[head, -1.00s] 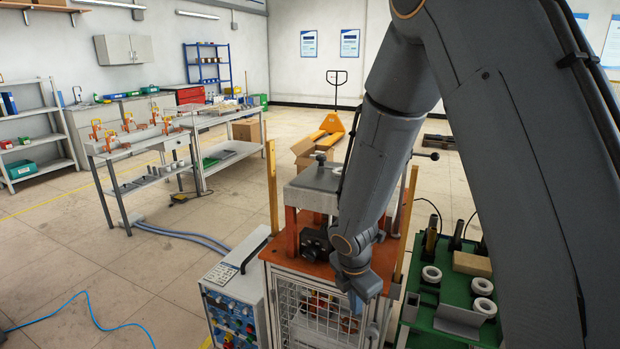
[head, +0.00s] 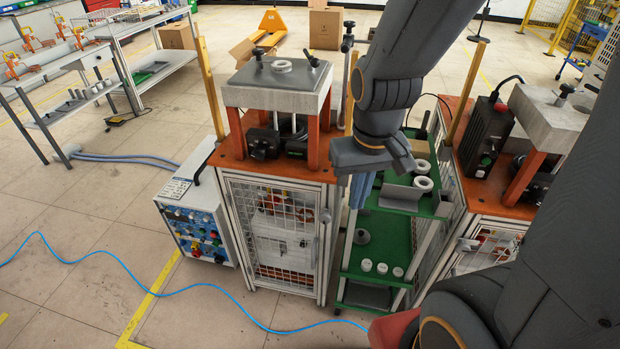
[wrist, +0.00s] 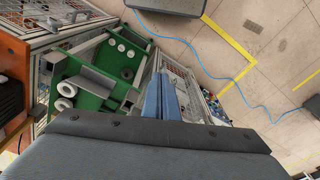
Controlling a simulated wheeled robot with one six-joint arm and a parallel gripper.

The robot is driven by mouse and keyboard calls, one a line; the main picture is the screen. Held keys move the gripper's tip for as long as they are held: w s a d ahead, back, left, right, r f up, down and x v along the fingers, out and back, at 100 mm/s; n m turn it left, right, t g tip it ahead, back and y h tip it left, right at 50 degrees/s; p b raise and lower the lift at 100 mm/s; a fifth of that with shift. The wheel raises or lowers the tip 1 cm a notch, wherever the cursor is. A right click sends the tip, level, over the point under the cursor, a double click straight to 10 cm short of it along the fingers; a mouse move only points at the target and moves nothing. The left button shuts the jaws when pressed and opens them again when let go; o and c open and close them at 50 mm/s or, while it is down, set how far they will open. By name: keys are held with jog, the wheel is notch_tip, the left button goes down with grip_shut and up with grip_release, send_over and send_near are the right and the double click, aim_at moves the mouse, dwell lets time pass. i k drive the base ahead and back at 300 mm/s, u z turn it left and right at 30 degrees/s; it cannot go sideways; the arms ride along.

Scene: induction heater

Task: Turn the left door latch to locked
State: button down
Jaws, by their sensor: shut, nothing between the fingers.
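The left cabinet's mesh door (head: 280,238) is closed under an orange top. A small round grey fitting, which looks like the door latch (head: 326,215), sits high on the door's right edge; its turn position is too small to tell. My gripper (head: 356,191) points down, to the right of and slightly above this fitting in the head view, apart from it in the picture. Its blue fingers are together and empty, also in the wrist view (wrist: 168,98). The mesh door shows steeply in the wrist view (wrist: 213,105), right of the fingers; the latch is not clear there.
A green cart (head: 385,240) with white rings stands right of the cabinet, close to my gripper. A second cabinet (head: 484,250) stands further right. A blue-fronted control box (head: 196,235) stands left.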

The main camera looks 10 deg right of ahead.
aim_at(324, 218)
jog(key=u, duration=1.2)
jog(key=k, duration=0.7)
jog(key=z, duration=0.8)
